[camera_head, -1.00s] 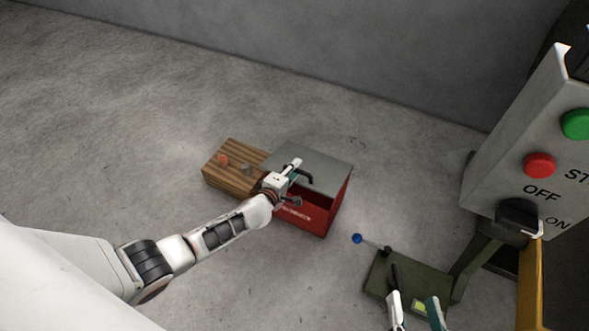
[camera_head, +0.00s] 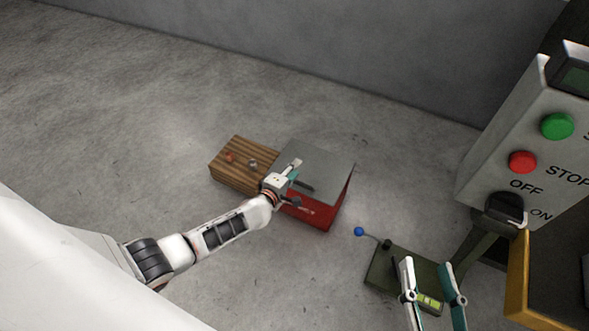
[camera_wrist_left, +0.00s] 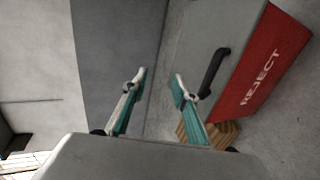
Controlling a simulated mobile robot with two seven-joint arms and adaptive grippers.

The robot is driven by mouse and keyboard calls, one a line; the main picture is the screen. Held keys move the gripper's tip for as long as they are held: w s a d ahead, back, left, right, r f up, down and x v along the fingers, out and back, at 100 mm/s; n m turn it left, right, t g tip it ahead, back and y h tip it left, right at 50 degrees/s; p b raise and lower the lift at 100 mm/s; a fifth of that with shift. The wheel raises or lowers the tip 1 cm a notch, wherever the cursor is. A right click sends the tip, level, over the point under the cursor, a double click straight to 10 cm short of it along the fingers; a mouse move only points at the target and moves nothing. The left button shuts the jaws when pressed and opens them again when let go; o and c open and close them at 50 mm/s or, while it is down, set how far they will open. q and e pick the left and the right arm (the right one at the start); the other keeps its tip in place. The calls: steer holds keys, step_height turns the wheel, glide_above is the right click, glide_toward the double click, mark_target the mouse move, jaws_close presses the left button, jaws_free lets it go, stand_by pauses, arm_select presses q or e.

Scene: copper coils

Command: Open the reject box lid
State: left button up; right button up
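The reject box (camera_head: 323,214) is red and stands on the floor; its front lettering reads REJECT in the left wrist view (camera_wrist_left: 262,78). Its grey lid (camera_head: 322,159) lies across the top and looks shut. A black handle (camera_wrist_left: 213,72) is on the lid; it also shows in the head view (camera_head: 304,186). My left gripper (camera_head: 295,183) is over the lid's near left part, open and empty. In the wrist view its fingers (camera_wrist_left: 158,88) are apart, and the handle lies just right of the right fingertip, not between them. My right gripper (camera_head: 428,268) is open at lower right.
A striped wooden block (camera_head: 228,172) with small items on top stands against the box's left side. A green base (camera_head: 384,272) with a blue-knobbed lever (camera_head: 359,231) is at right. A control panel (camera_head: 482,165) with buttons stands further right. Floor behind the box is clear.

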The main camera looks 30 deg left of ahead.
arm_select(q)
steer(key=shift+p+v, duration=0.5)
steer(key=shift+v, duration=0.45)
arm_select(e)
steer(key=r, duration=0.2)
steer(key=shift+w+r, duration=0.2)
steer(key=shift+r, duration=0.1)
arm_select(q)
steer(key=shift+r, duration=0.1)
arm_select(e)
steer(key=shift+f, duration=0.1)
